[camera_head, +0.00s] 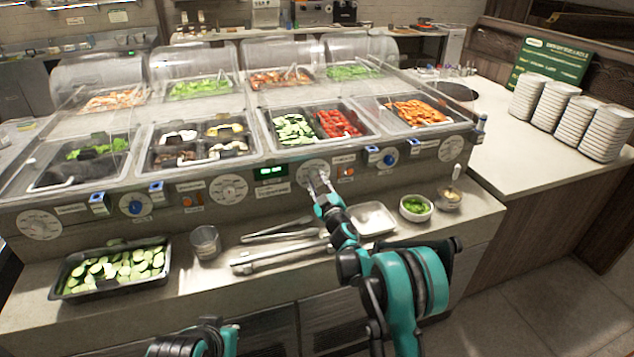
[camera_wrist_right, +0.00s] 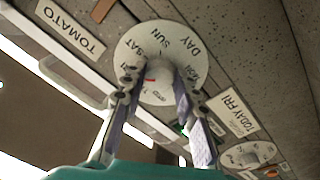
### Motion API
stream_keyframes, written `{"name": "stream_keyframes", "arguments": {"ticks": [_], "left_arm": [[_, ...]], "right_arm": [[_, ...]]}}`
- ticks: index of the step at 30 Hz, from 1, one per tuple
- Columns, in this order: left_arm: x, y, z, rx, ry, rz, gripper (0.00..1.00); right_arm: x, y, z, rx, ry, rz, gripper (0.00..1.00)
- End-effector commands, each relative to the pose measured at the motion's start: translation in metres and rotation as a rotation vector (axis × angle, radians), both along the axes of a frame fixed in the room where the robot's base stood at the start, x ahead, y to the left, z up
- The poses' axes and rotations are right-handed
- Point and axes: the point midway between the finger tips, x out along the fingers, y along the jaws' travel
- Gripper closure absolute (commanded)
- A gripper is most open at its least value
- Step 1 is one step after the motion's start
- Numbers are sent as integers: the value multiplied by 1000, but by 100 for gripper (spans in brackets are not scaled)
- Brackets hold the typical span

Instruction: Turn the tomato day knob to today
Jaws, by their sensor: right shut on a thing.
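The tomato day knob's white dial (camera_head: 309,165) is on the front panel below the pan of red tomatoes (camera_head: 338,123). In the right wrist view the dial (camera_wrist_right: 137,40) shows SAT, SUN and DAY; other day words are partly hidden. A small red mark shows at the knob (camera_wrist_right: 159,68), between the fingers. My right gripper (camera_wrist_right: 160,82) is shut on the knob; it also shows in the head view (camera_head: 317,180). A TOMATO label (camera_wrist_right: 70,26) is beside the dial, and a TODAY FRI label (camera_wrist_right: 233,112) is on the other side. My left gripper is out of view.
Another white dial (camera_wrist_right: 249,154) is at the lower right in the wrist view.

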Motion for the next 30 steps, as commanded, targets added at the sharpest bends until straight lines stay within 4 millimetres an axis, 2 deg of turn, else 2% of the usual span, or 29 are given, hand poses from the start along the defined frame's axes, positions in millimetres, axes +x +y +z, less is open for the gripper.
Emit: {"name": "stream_keyframes", "arguments": {"ticks": [1,2,3,4,13,17,30], "left_arm": [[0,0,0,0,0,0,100],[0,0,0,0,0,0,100],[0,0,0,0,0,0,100],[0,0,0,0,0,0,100],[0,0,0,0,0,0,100],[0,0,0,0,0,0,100],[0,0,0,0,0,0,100]], "right_arm": [[-1,0,-1,-1,1,-1,99],[-1,0,-1,-1,1,-1,63],[-1,0,-1,-1,0,-1,52],[-1,0,-1,-1,0,-1,49],[-1,0,-1,-1,0,-1,49],[-12,-4,-2,-1,0,-1,49],[-96,-31,-10,-1,0,0,49]]}}
